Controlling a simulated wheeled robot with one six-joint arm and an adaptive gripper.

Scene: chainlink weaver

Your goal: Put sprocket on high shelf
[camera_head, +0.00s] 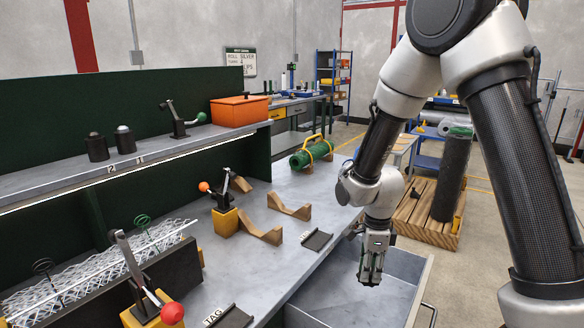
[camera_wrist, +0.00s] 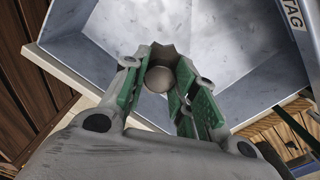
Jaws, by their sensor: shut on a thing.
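My gripper (camera_head: 371,268) hangs fingers-down over the open grey drawer at the front of the bench. In the wrist view its green-padded fingers (camera_wrist: 160,85) are shut on a small grey piece with a round face and a jagged edge, which looks like the sprocket (camera_wrist: 159,77). In the head view the fingers mostly hide this piece. The high shelf (camera_head: 60,181) is the raised grey ledge along the green back panel at left, well away from my gripper.
On the shelf stand two dark cylinders (camera_head: 97,148), a black lever clamp (camera_head: 178,125) and an orange box (camera_head: 239,111), with bare room at its left. Below are lever clamps (camera_head: 224,212), wooden cradles (camera_head: 289,207) and wire mesh (camera_head: 90,275). The drawer (camera_head: 340,300) stands open.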

